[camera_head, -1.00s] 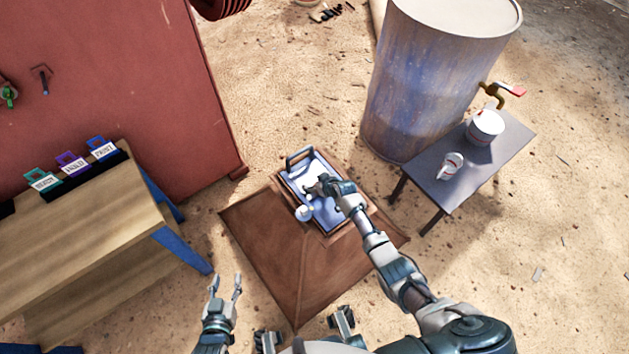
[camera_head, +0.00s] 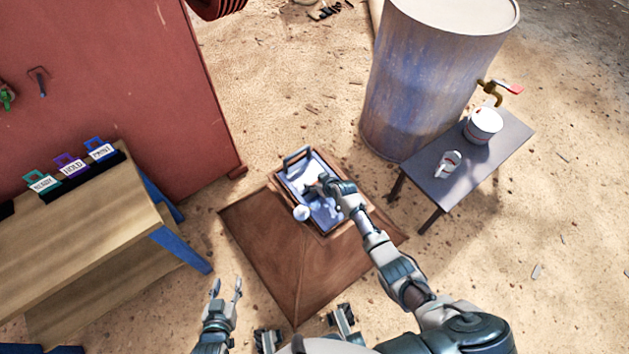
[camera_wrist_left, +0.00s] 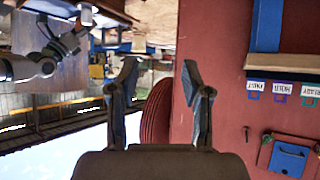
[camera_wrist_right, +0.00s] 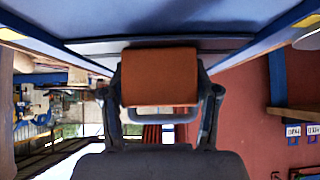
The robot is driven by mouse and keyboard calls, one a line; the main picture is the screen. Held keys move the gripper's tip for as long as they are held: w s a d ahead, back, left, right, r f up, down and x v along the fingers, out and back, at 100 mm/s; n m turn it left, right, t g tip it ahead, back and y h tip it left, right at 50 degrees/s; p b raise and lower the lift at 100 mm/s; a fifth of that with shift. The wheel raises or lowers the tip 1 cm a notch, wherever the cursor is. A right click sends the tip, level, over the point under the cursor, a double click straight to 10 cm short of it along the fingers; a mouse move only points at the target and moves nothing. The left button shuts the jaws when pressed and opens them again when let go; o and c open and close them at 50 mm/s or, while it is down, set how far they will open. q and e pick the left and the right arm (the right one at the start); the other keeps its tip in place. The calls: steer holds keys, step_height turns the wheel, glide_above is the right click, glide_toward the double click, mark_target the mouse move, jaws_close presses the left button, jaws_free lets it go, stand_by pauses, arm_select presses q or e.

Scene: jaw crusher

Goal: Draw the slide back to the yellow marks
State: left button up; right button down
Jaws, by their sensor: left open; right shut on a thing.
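The slide is not clearly distinguished from the bluish-lit boxed opening (camera_head: 328,210) at the top of the brown sloping hood, in the head view. My right gripper (camera_head: 316,187) reaches into that opening. In the right wrist view, my right gripper (camera_wrist_right: 160,90) is shut on an orange-brown block (camera_wrist_right: 160,76), with a grey bar loop below it. Yellow marks (camera_wrist_right: 305,20) show on the blue edge there, at the upper right and also upper left. My left gripper (camera_head: 227,288) is open and empty, left of the hood; it also shows open in the left wrist view (camera_wrist_left: 160,72).
A wooden bench (camera_head: 80,250) with labelled tags stands left, by a red wall (camera_head: 110,80). A large metal drum (camera_head: 430,85) and a small table (camera_head: 510,150) with a white pot (camera_head: 483,126) and a mug (camera_head: 448,164) stand right. Sandy ground lies between.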

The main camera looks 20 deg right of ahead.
steer(key=s+p, duration=0.1)
steer(key=s+d+p, duration=0.1)
steer(key=s, duration=0.1)
steer(key=s+d, duration=0.1)
steer(key=s, duration=0.1)
steer(key=shift+p, duration=0.4)
arm_select(q)
steer(key=s+a+f+g+y, duration=0.1)
steer(key=s+a+f+g, duration=0.1)
steer(key=s, duration=0.3)
steer(key=s+a+f+g, duration=0.1)
steer(key=s+g, duration=0.3)
steer(key=s, duration=0.1)
steer(key=shift+a+f+y, duration=0.35)
steer(key=shift+y, duration=0.05)
arm_select(e)
steer(key=shift+d, duration=0.1)
steer(key=shift+c, duration=1.2)
jaws_free()
arm_select(q)
steer(key=shift+d, duration=0.1)
arm_select(e)
steer(key=v, duration=1.1)
steer(key=shift+s+d+r, duration=0.15)
steer(key=shift+s+r, duration=0.1)
steer(key=shift+s, duration=0.05)
